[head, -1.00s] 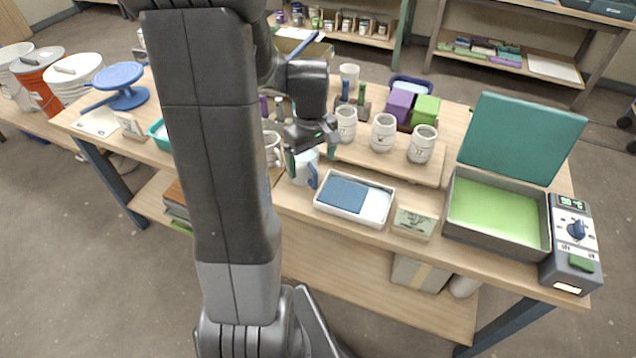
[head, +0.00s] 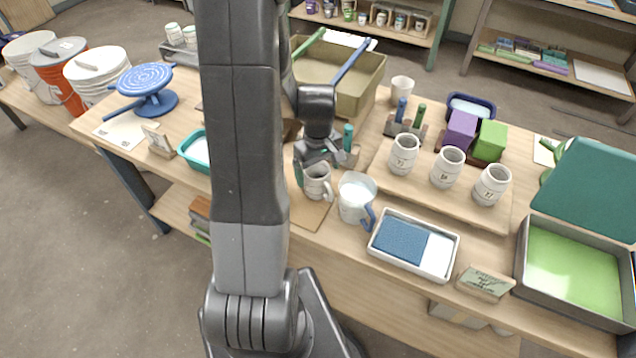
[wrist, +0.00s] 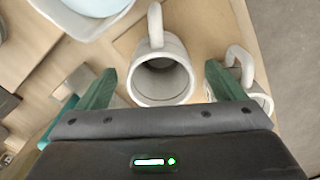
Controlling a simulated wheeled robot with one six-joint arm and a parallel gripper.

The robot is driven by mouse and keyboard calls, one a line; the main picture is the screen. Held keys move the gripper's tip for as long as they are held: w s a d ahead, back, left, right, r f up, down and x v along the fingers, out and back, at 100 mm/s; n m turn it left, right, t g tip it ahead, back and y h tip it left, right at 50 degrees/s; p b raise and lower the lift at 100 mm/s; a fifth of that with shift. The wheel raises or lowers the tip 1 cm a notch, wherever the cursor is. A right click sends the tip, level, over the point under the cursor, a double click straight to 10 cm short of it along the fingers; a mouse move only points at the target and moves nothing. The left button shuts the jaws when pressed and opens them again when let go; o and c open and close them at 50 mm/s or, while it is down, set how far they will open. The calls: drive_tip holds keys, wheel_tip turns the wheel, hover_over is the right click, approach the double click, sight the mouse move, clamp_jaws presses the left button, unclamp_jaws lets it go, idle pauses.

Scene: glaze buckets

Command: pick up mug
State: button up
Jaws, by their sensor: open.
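A whitish mug (head: 317,182) stands on a board near the front edge of the table. In the wrist view the mug (wrist: 162,80) is seen from above, its handle pointing up in the picture. My gripper (head: 318,164) is at the mug's top. It is open, with its green fingertips (wrist: 160,72) to either side of the mug in the wrist view. I cannot tell how far down they reach. Nothing is held. A second mug with a handle (wrist: 250,88) is close to the right finger in the wrist view; my arm hides it in the head view.
A white jug with a blue handle (head: 356,199) stands close right of the mug. A white tray with a blue sponge (head: 403,241) lies farther right. Several handleless cups (head: 447,166) stand on a raised board behind. A large olive bin (head: 345,80) is at the back.

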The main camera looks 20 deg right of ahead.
drive_tip(key=shift+f+p, duration=0.55)
drive_tip(key=shift+f, duration=1.95)
drive_tip(key=c, duration=1.3)
drive_tip(key=shift+o, duration=0.2)
drive_tip(key=shift+w+r, duration=0.1)
